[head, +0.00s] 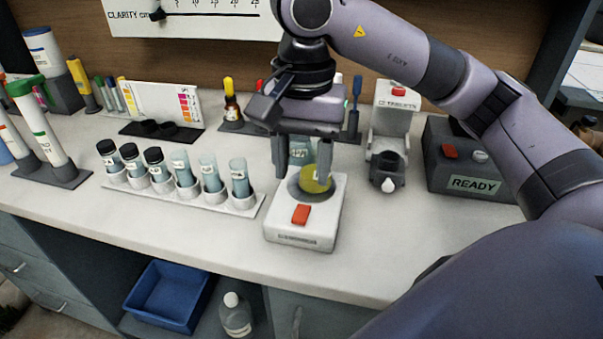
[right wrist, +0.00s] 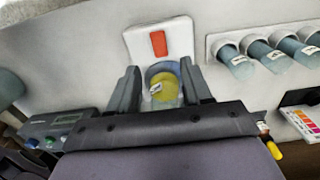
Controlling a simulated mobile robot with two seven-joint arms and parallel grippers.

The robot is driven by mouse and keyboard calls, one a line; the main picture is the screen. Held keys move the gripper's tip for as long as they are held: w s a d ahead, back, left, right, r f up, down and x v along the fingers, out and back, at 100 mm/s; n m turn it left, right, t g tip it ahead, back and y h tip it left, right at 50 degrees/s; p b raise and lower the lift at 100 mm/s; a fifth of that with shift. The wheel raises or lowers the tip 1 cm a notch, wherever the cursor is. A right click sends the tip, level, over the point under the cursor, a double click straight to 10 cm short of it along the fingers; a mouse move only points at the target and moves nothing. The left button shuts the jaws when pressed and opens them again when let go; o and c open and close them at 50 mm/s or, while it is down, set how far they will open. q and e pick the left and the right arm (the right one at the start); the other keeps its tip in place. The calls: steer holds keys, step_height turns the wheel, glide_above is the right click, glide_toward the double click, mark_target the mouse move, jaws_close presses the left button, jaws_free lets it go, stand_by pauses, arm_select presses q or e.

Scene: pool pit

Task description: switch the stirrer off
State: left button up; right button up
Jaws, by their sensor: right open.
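The stirrer (head: 283,232) is a white box near the front edge of the counter, with a red switch (head: 300,214) on its front part. The stirrer (right wrist: 180,38) and its red switch (right wrist: 158,44) also show in the right wrist view. A glass vessel with yellow liquid (head: 315,182) stands on the stirrer's round dark plate; it also shows with a label in the right wrist view (right wrist: 165,84). My right gripper (head: 303,172) is open, its fingers on either side of the vessel, behind the switch. Whether the fingers touch the glass is unclear. My left gripper is out of view.
A white rack (head: 240,204) with several vials stands left of the stirrer. A dark box reading READY (head: 473,184) and a white tablet dispenser (head: 390,125) stand to the right. A blue bin (head: 168,297) sits below the counter. The counter's front strip is clear.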

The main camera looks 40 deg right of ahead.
mark_target(304, 207)
steer(key=shift+w+d, duration=0.4)
steer(key=shift+s+f+b, duration=0.1)
steer(key=shift+f+b, duration=0.75)
steer(key=shift+f, duration=2.55)
